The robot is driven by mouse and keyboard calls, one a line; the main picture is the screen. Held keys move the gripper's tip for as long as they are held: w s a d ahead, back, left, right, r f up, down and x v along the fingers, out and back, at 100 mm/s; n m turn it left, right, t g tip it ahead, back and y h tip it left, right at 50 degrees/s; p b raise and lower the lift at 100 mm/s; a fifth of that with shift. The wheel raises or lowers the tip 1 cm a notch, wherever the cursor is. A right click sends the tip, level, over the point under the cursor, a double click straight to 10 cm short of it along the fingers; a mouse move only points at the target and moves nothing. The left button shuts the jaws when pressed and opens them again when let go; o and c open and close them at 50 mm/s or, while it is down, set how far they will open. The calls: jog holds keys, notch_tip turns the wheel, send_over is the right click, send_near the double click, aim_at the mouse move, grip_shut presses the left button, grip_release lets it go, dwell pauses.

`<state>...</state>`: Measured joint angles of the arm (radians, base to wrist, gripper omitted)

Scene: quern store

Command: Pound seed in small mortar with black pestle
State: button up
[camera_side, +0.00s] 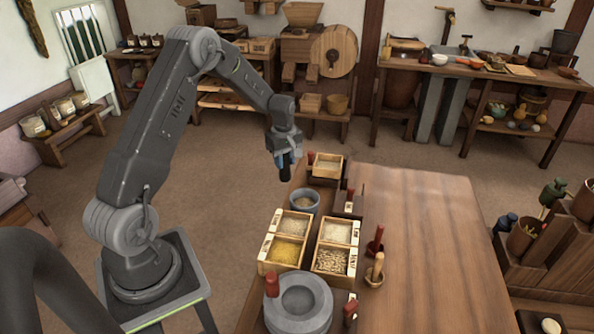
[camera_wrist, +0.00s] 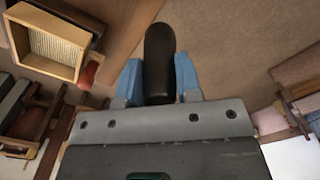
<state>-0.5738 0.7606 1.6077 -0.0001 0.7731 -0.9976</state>
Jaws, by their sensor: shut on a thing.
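My gripper (camera_side: 287,160) is shut on the black pestle (camera_side: 285,173) and holds it above and behind the small mortar, near the table's far left edge. In the wrist view, the black pestle (camera_wrist: 158,50) sticks out between the blue fingers of my gripper (camera_wrist: 158,80). The small mortar (camera_side: 305,208) is a blue-grey bowl on the table's left side, with pale seed (camera_side: 305,199) inside. The pestle is clear of the mortar. The mortar cannot be made out in the wrist view.
Wooden boxes of grain (camera_side: 284,268) stand just in front of the mortar. A round stone quern (camera_side: 300,326) is at the near end. A small framed box (camera_side: 327,178) stands at the far end; the right side of the table (camera_side: 430,240) is bare.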

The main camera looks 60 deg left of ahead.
jog(key=s+a+r, duration=0.4)
jog(key=s, duration=0.2)
jog(key=w+d+f, duration=0.2)
jog(key=w+d, duration=0.1)
jog(key=d, duration=0.4)
jog(key=w+d+f, duration=0.2)
jog(key=w+d, duration=0.1)
jog(key=d, duration=0.4)
jog(key=shift+w, duration=0.2)
jog(key=shift+d, duration=0.1)
jog(key=shift+f, duration=2.2)
jog(key=shift+f, duration=0.25)
jog(key=shift+r, duration=2.4)
jog(key=shift+f, duration=0.1)
jog(key=shift+f, duration=2.05)
